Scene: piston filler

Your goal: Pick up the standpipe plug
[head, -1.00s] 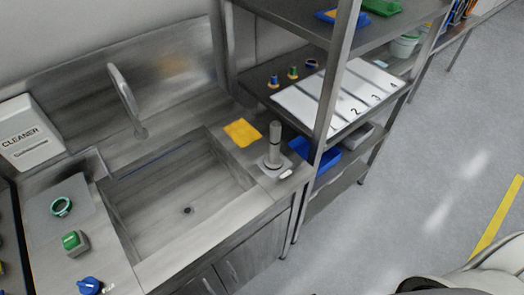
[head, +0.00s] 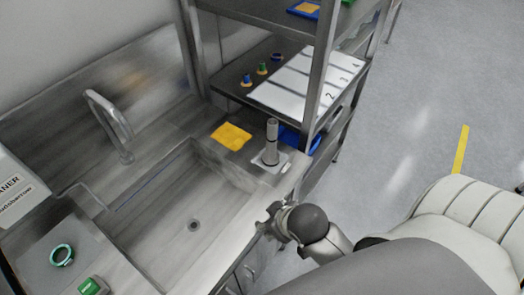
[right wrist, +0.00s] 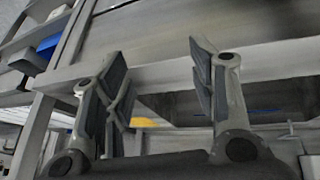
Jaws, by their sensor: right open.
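The plug is not clearly visible in that view. My left gripper is in no view.
The steel sink (head: 145,225) has a drain hole (head: 194,224) and a tap (head: 112,125). A steel shelf post (head: 322,75) rises close to the plug's right. Open floor (head: 420,100) lies at right.

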